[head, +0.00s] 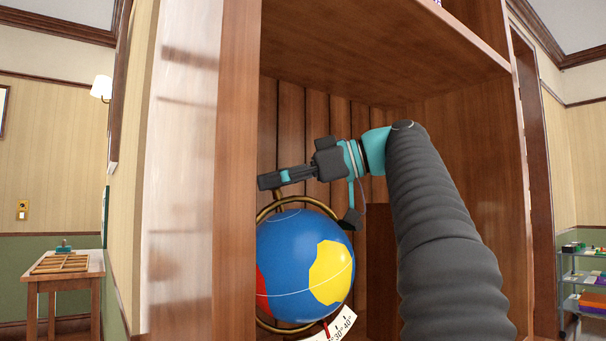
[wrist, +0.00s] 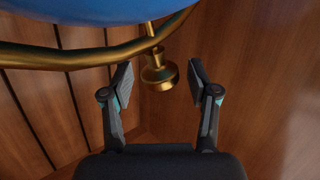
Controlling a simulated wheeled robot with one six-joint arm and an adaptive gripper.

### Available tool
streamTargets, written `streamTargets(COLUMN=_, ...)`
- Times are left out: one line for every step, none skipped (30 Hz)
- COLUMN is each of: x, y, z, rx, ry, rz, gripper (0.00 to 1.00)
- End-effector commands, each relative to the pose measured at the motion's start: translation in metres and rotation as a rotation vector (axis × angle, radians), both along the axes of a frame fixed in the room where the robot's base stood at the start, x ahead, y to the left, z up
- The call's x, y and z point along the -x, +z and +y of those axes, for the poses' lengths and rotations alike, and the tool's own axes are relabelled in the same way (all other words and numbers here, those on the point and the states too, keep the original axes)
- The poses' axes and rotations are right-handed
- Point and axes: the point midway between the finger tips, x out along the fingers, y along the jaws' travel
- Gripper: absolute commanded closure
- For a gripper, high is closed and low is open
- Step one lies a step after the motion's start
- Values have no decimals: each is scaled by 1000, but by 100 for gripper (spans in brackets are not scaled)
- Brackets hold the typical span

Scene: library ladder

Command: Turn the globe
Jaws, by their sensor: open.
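The globe (head: 306,265) is a blue ball with yellow and red patches, set in a brass ring inside a wooden shelf compartment. A white scale with degree numbers (head: 338,325) shows below it. My gripper (head: 268,180) is above the top of the globe in the head view. In the wrist view my gripper (wrist: 163,80) is open, with a brass knob (wrist: 159,72) on the ring between or just beyond its fingertips. I cannot tell whether the fingers touch the knob. The globe's blue underside or edge (wrist: 90,8) fills the top of the wrist view.
A wooden upright (head: 235,170) stands close at the left of the compartment, and a shelf board (head: 400,45) runs above my arm. The panelled back wall (head: 340,115) is behind. A small table (head: 68,265) stands far left, and a shelf rack (head: 585,275) far right.

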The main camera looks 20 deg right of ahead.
Motion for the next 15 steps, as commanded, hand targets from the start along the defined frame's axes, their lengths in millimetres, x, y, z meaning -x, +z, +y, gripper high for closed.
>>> streamTargets(x=2, y=1, z=-5, rx=0, ry=-4, rz=-1, gripper=40)
streamTargets(x=4, y=2, z=-9, rx=0, ry=-4, rz=0, gripper=40)
streamTargets(x=8, y=3, z=-14, rx=1, ry=-5, rz=0, gripper=40)
streamTargets(x=11, y=5, z=-18, rx=0, ry=-5, rz=0, gripper=40)
streamTargets(x=13, y=6, z=-23, rx=1, ry=-6, rz=0, gripper=40)
streamTargets(x=17, y=8, z=-29, rx=1, ry=-6, rz=-1, gripper=40)
streamTargets(x=21, y=9, z=-34, rx=0, ry=-7, rz=-1, gripper=40)
streamTargets(x=25, y=10, z=-39, rx=2, ry=-6, rz=0, gripper=40)
streamTargets(x=28, y=12, z=-46, rx=0, ry=-7, rz=-1, gripper=40)
streamTargets(x=32, y=14, z=-50, rx=1, ry=-6, rz=-1, gripper=40)
streamTargets(x=36, y=15, z=-55, rx=1, ry=-7, rz=-1, gripper=40)
streamTargets(x=39, y=17, z=-60, rx=1, ry=-5, rz=-1, gripper=40)
streamTargets(x=41, y=18, z=-64, rx=1, ry=-5, rz=-1, gripper=40)
streamTargets(x=44, y=19, z=-67, rx=0, ry=-5, rz=-1, gripper=40)
streamTargets(x=47, y=20, z=-71, rx=2, ry=-5, rz=-2, gripper=40)
